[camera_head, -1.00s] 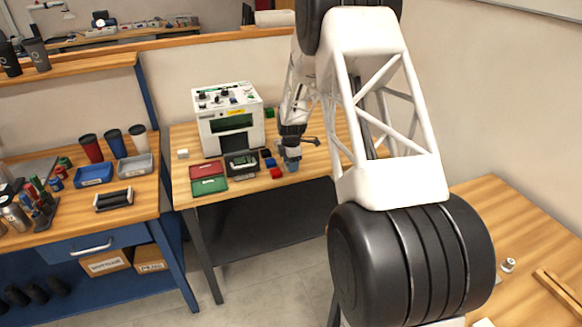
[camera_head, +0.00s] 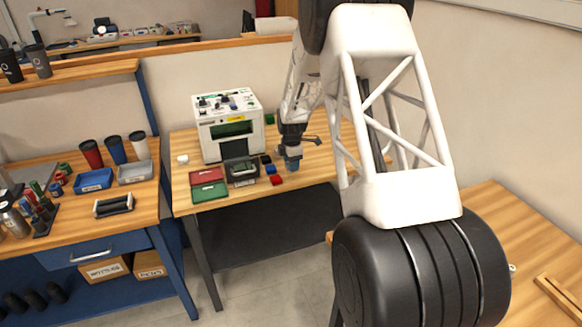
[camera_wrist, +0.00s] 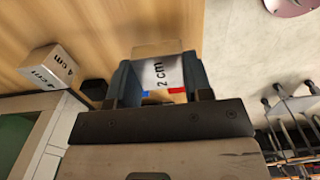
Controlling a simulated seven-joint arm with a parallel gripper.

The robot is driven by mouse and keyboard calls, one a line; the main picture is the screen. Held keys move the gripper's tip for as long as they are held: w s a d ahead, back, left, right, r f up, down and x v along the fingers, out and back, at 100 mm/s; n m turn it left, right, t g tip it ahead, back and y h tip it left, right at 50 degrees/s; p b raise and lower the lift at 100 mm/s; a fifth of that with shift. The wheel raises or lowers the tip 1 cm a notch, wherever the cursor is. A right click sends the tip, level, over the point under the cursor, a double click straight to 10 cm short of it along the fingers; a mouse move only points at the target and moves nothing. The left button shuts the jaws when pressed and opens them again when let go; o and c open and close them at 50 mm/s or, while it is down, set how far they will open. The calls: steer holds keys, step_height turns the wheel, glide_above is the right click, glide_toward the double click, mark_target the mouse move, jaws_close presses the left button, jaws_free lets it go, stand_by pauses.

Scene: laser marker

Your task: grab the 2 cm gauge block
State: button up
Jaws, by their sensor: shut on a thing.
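The 2 cm gauge block (camera_wrist: 160,74) shows in the wrist view as a pale metal block with "2 cm" printed on its face. It sits between my two blue-grey fingers, which are shut on it from both sides. The gauge block is too small and covered to make out there. A block marked "4 cm" (camera_wrist: 50,68) stands to the left in the wrist view, apart from my fingers.
The white marking machine (camera_head: 231,135) stands left of my gripper. A red tray (camera_head: 207,175), a green tray (camera_head: 210,191), a dark device (camera_head: 243,171) and a red block (camera_head: 277,181) lie near the front edge. A blue block (camera_head: 270,170) is just left of my gripper.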

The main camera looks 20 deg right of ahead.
steer(key=s+a+r, duration=0.1)
steer(key=s+a, duration=0.1)
steer(key=s, duration=1.3)
steer(key=shift+a+r, duration=0.15)
steer(key=shift+a, duration=0.2)
steer(key=shift+w, duration=0.1)
